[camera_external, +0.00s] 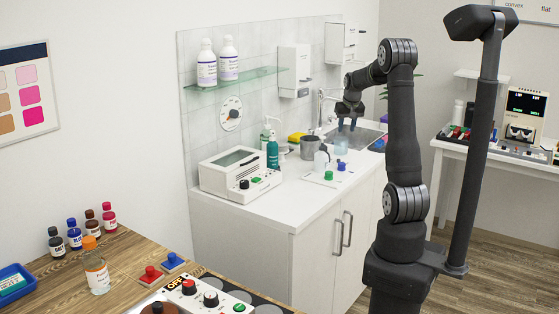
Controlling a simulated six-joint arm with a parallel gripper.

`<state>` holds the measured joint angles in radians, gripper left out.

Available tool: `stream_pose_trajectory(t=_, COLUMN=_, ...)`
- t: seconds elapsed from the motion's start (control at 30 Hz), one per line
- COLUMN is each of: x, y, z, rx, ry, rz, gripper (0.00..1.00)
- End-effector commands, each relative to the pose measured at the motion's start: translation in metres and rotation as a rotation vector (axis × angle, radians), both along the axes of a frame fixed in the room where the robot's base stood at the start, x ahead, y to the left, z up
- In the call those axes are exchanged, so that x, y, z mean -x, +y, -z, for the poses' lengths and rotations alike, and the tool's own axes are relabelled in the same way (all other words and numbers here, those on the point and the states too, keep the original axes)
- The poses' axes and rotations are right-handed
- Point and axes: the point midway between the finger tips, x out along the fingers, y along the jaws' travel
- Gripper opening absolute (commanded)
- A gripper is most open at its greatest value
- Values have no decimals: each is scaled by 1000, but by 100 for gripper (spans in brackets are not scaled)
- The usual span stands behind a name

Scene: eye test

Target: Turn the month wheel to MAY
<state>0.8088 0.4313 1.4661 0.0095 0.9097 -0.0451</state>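No month wheel with a readable MAY shows in this view. My gripper (347,126) points down near the sink, well to the right of the dial. Its two fingers look apart, with nothing visible between them. A pale blue cup (341,146) stands just below it; I cannot tell the gap between them.
A white instrument (240,174) with a screen and knobs stands on the counter (300,200). Green bottles, a grey jug (309,147) and small capped containers stand near it. A glass shelf (238,78) holds two white bottles. A wooden bench (125,255) with bottles is at front left.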

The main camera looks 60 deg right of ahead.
Motion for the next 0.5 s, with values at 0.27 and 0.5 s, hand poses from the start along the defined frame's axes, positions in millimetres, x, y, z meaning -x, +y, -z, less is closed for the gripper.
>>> stream_pose_trajectory(t=0.27, x=16, y=-22, z=-2, rx=-2, ry=-28, rz=-342, gripper=36)
stream_pose_trajectory(t=0.5, x=21, y=-29, z=-4, rx=22, ry=-53, rz=-487, gripper=36)
